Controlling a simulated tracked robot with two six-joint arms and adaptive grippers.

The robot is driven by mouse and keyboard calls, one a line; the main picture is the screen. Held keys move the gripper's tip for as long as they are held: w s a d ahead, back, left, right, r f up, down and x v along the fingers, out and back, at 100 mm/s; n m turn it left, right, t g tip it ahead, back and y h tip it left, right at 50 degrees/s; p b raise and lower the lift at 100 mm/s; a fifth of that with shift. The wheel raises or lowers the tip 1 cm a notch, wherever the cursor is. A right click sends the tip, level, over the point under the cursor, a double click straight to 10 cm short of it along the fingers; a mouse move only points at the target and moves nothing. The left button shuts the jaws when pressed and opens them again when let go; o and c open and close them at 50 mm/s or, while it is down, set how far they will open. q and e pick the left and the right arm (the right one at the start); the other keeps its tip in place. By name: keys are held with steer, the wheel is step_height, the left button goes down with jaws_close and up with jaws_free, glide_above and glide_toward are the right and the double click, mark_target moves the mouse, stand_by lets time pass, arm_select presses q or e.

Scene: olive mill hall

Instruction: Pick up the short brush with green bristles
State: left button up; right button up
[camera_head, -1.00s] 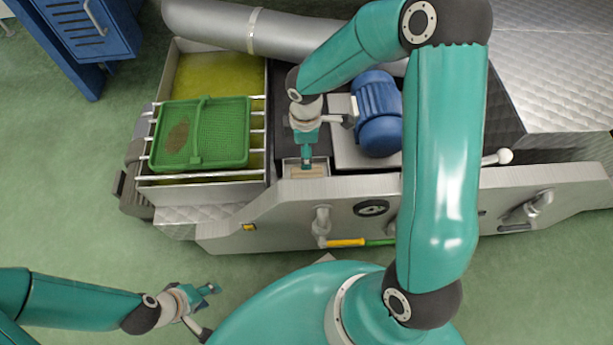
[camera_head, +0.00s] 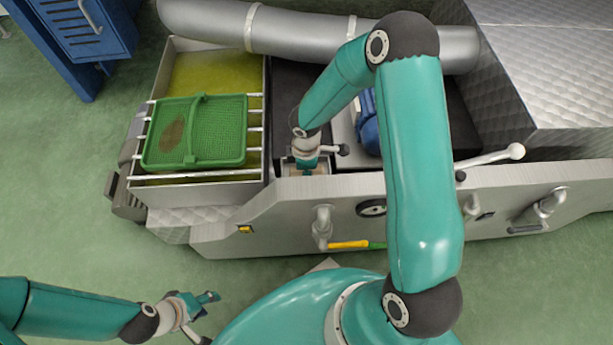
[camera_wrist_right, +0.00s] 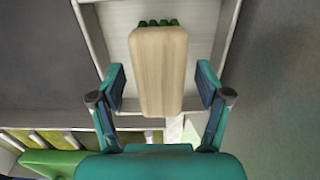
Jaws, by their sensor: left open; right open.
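The short brush shows in the right wrist view as a pale wooden block (camera_wrist_right: 158,72) with green bristles (camera_wrist_right: 160,22) at its far end. It lies in a small light metal tray (camera_wrist_right: 205,28). My right gripper (camera_wrist_right: 161,82) is open, with one finger on each side of the block and visible gaps between. In the head view my right gripper (camera_head: 307,164) is over the small tray on the machine and hides most of the brush. My left gripper (camera_head: 206,303) is open and empty over the floor at lower left.
A green mesh basket (camera_head: 220,150) rests on bars over a metal bin (camera_head: 200,184) left of the small tray. A blue motor (camera_head: 368,135) is right of my right gripper. A yellow-green handle (camera_head: 348,244) shows at the machine's front. A grey pipe (camera_head: 300,32) runs behind.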

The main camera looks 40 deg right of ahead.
steer(key=shift+f, duration=0.35)
steer(key=c, duration=1.3)
steer(key=shift+r, duration=0.15)
steer(key=shift+r+p, duration=3.25)
steer(key=shift+r, duration=6.7)
